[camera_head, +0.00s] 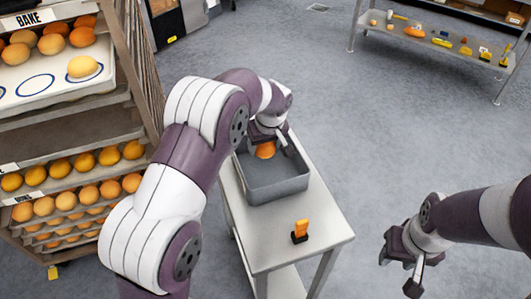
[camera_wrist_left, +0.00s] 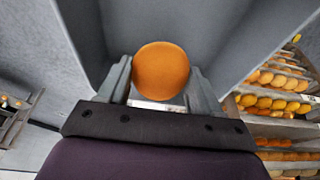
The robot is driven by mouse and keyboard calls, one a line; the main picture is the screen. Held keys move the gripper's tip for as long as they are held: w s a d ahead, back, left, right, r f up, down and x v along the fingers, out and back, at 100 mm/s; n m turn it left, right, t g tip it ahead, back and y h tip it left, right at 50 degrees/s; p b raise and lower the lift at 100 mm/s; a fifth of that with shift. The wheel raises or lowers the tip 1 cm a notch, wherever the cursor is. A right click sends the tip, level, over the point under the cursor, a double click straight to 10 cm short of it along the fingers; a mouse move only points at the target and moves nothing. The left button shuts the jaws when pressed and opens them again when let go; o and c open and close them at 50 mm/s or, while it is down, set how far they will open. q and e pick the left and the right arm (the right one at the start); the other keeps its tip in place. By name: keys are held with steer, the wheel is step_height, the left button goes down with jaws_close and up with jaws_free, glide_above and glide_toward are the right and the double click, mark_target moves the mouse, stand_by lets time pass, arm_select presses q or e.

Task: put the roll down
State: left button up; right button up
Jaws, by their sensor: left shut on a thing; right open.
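An orange-brown roll (camera_head: 265,150) is held by my left gripper (camera_head: 267,141) inside the grey bin on the small metal table. In the left wrist view the roll (camera_wrist_left: 161,70) sits between the two fingers of the left gripper (camera_wrist_left: 160,82), which are shut on it. The grey bin (camera_head: 278,189) surrounds the roll, and its walls also fill much of the wrist view (camera_wrist_left: 215,35). Whether the roll touches the bin floor cannot be told. My right gripper (camera_head: 402,262) is open and empty, to the right of the table.
A rack (camera_head: 62,150) with trays of several rolls stands at the left; its top tray (camera_head: 40,95) has printed rings. An orange and black tool (camera_head: 300,231) stands on the table (camera_head: 325,232) in front of the bin. A shelf (camera_head: 435,42) with small items stands far right.

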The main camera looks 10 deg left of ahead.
mark_target(264, 154)
arm_select(q)
steer(key=x, duration=0.4)
steer(key=shift+s+d+f, duration=0.2)
steer(key=shift+s, duration=0.2)
steer(key=shift+s, duration=0.1)
steer(key=shift+f+b, duration=0.15)
steer(key=shift+b, duration=0.2)
steer(key=o, duration=1.1)
steer(key=shift+c, duration=0.2)
steer(key=p+v, duration=0.1)
steer(key=v, duration=1.1)
steer(key=s+a+f+m, duration=0.1)
steer(key=s+m, duration=0.1)
steer(key=s, duration=0.5)
steer(key=s+a+f+m+g+h, duration=0.1)
steer(key=s+a+f+m, duration=0.1)
steer(key=s, duration=0.6)
steer(key=s+a+f+m+h, duration=0.1)
steer(key=s+m, duration=0.2)
steer(key=s, duration=0.5)
steer(key=shift+a+f, duration=0.2)
steer(key=shift+f, duration=0.05)
